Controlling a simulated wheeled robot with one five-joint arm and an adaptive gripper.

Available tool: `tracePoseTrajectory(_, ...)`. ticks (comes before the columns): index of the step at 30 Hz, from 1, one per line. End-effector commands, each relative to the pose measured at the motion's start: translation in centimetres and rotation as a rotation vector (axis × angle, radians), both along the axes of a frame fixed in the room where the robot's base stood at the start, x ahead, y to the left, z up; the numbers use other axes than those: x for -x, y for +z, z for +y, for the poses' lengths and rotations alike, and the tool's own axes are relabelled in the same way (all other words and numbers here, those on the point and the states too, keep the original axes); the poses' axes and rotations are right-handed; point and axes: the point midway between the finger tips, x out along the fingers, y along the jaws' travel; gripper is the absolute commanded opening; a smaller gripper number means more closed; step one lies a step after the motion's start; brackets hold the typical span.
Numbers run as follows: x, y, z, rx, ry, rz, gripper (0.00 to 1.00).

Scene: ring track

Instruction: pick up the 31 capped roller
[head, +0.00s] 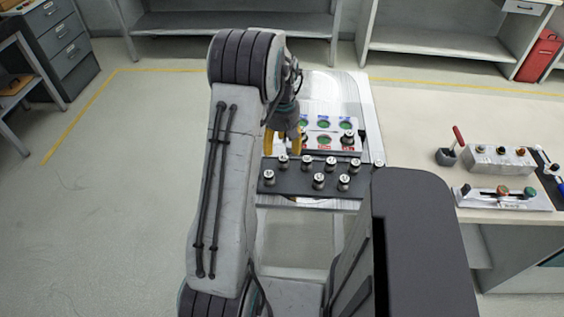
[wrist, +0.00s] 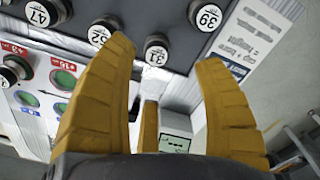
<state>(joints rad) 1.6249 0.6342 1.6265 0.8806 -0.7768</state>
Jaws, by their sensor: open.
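The 31 capped roller (wrist: 156,50) stands in the black rack, its white cap facing my wrist camera. In the head view it appears to be the roller (head: 283,161) at the left of the rack's far row, just below my gripper's tips. My gripper (head: 283,143) is open and empty. In the wrist view its yellow fingers (wrist: 165,58) spread to either side of the 31 cap, with no visible contact. Rollers 52 (wrist: 101,32) and 39 (wrist: 207,17) stand close by; the left finger partly overlaps the edge of 52.
The black rack (head: 295,187) holds several similar rollers, including 47 (wrist: 42,12). Beyond it is a panel (head: 310,145) with green round spots and one roller (head: 348,137). A bench (head: 500,130) with other fixtures stands right. The floor at left is clear.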

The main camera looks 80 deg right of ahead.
Motion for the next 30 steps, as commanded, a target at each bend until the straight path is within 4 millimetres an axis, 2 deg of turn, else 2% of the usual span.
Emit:
tracePoseTrajectory(5,0.0,-0.4,0.0,-0.001,0.057,0.0,0.62)
tracePoseTrajectory(14,0.1,-2.5,0.0,-0.003,0.066,0.0,0.62)
tracePoseTrajectory(24,0.4,-6.3,-0.2,-0.003,0.065,0.0,0.62)
tracePoseTrajectory(30,0.3,-7.3,-0.2,0.0,0.065,0.0,0.62)
